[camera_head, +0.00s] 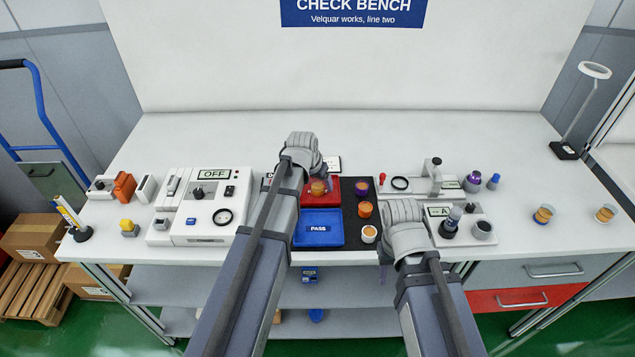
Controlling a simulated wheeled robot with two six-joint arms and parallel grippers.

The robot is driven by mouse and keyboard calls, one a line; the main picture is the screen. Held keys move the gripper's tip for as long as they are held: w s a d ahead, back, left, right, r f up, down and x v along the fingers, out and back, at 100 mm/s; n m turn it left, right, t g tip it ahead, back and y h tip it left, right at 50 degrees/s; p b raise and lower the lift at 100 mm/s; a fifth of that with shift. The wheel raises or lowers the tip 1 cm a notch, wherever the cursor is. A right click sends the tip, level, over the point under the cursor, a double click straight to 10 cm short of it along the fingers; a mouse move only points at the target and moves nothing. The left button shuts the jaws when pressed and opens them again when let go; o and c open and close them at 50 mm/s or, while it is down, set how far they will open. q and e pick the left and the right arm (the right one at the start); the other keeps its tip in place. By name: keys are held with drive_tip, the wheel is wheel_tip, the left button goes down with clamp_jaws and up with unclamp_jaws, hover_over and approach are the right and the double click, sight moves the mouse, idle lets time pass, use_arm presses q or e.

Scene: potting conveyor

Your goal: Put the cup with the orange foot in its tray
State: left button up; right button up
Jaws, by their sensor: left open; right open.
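A blue tray (335,240) marked PASS and a red tray (331,199) behind it lie near the bench's front middle. A small orange cup (317,188) is at the red tray, beside my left gripper (322,177); I cannot tell whether they touch. My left gripper is open, its fingers mostly hidden by its own arm. On a dark mat (349,222) to the right stand a purple-and-orange cup (362,188), an orange cup (365,209) and a pale-topped cup (369,234). Which foot is orange is too small to tell. My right gripper (388,250) is open right of the mat, fingertips mostly hidden.
A white device (205,217) showing OFF stands left of the trays. A fixture (480,226) with dark and grey parts stands right of my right gripper. Two orange-banded cups (544,214) (606,213) stand far right. The bench's back is clear.

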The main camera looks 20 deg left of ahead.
use_arm(q)
drive_tip(key=d+p+v, duration=0.1)
drive_tip(key=p+v, duration=1)
drive_tip(key=v, duration=0.1)
drive_tip(key=s+d+m+g+y, duration=0.1)
drive_tip(key=s+d+g, duration=0.1)
drive_tip(key=s+d, duration=0.4)
drive_tip(key=s+d+f+g+y, duration=0.1)
drive_tip(key=s+d+g, duration=0.1)
drive_tip(key=s+d, duration=0.5)
drive_tip(key=s, duration=0.6)
drive_tip(key=shift+s+m+g, duration=0.25)
drive_tip(key=shift+m+g, duration=0.15)
use_arm(e)
wheel_tip(320, 180, up, 11)
drive_tip(key=shift+r, duration=0.2)
use_arm(q)
drive_tip(key=shift+f, duration=0.1)
